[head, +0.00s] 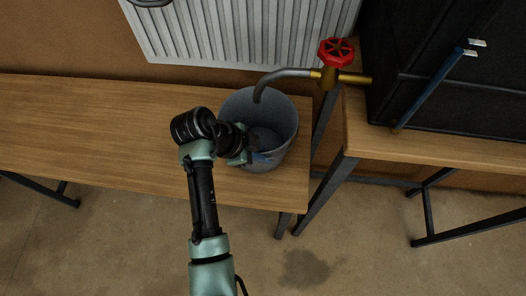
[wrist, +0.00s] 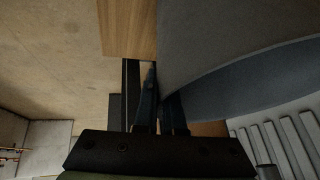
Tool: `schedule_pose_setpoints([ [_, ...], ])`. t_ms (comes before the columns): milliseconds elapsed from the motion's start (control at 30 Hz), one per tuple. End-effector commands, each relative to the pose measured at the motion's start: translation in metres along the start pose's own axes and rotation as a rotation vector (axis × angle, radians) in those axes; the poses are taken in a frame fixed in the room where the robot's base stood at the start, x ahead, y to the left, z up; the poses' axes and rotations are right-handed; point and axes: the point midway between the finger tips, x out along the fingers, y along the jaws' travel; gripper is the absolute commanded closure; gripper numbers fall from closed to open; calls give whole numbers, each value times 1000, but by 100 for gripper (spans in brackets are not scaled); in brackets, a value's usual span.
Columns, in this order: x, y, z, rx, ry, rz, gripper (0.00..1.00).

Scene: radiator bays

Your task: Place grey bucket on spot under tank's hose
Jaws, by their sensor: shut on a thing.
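The grey bucket (head: 284,112) is upright at the right end of the wooden bench in the head view; whether its base touches the wood cannot be told. My gripper (head: 262,157) is shut on the near side of its rim. In the wrist view my gripper's fingers (wrist: 160,108) pinch the edge of the bucket wall (wrist: 225,40). The tank's hose (head: 285,75), a grey bent pipe, comes from a brass tap with a red handwheel (head: 336,52). Its tip overlaps the bucket's opening in the head view. The surface under the bucket is hidden.
The wooden bench (head: 90,120) is bare to the left. A ribbed radiator (head: 240,30) is on the wall behind. A second table (head: 440,150) at the right carries a black tank or cabinet (head: 440,60). A dark stain (head: 305,268) marks the floor in front.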

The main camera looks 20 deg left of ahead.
Motion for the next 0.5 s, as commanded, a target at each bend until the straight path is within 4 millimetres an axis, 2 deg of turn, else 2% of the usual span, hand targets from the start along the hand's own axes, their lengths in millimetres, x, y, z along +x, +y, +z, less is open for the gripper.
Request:
schedule_pose_setpoints([
  [267,1,0,1,1,0,-3,100],
  [300,2,0,1,0,0,-1,92],
  [433,2,0,1,0,0,-1,68],
  [467,2,0,1,0,0,-1,63],
  [500,2,0,1,0,-1,-1,63],
])
